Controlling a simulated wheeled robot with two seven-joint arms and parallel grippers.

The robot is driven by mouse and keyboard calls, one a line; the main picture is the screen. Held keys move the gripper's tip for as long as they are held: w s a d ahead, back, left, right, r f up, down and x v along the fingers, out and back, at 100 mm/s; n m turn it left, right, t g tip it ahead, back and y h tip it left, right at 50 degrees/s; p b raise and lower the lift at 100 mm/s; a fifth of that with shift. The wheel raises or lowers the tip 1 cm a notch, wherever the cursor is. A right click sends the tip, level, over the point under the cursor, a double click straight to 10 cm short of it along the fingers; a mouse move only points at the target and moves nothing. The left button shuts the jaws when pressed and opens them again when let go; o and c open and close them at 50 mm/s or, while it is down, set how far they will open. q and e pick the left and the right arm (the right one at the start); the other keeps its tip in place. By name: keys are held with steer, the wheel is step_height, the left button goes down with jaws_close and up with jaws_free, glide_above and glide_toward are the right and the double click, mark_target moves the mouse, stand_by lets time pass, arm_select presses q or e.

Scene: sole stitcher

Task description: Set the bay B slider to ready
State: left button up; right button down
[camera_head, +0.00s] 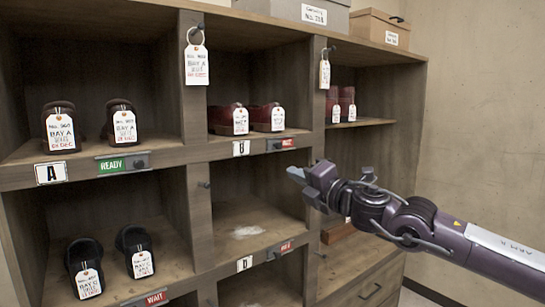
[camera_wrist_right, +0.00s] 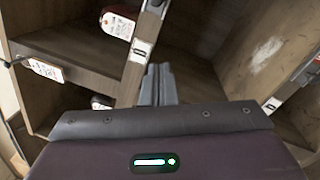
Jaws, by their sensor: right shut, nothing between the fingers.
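The bay B slider (camera_head: 274,145) sits on the shelf edge right of the B label (camera_head: 240,149) in the head view. Its dark part is at the left and a red patch shows at its right; the lettering is too small to read surely. My right gripper (camera_head: 297,173) is just below and right of the slider in the head view, empty and apart from it as far as I can tell. Its shut fingers (camera_wrist_right: 157,85) show in the right wrist view, in front of the wooden shelving. My left gripper is out of view.
The bay A slider (camera_head: 123,163) shows green READY, with its dark part at the right. A lower slider (camera_head: 155,298) shows red WAIT. Tagged dark red shoes (camera_head: 228,118) stand in bay B. A hanging tag (camera_head: 324,73) is on the upright above my gripper.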

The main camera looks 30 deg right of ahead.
steer(key=p, duration=0.6)
glide_toward(268, 149)
steer(key=w+a, duration=0.3)
steer(key=a, duration=0.1)
steer(key=shift+w+d+r+p, duration=0.2)
steer(key=shift+w+d+p, duration=0.65)
steer(key=shift+d+p, duration=0.25)
steer(key=shift+d+r, duration=0.15)
steer(key=shift+d, duration=0.2)
steer(key=shift+d+r+p, duration=0.1)
steer(key=shift+d+p, duration=0.3)
steer(key=shift+d, duration=0.1)
steer(key=shift+w+a, duration=0.1)
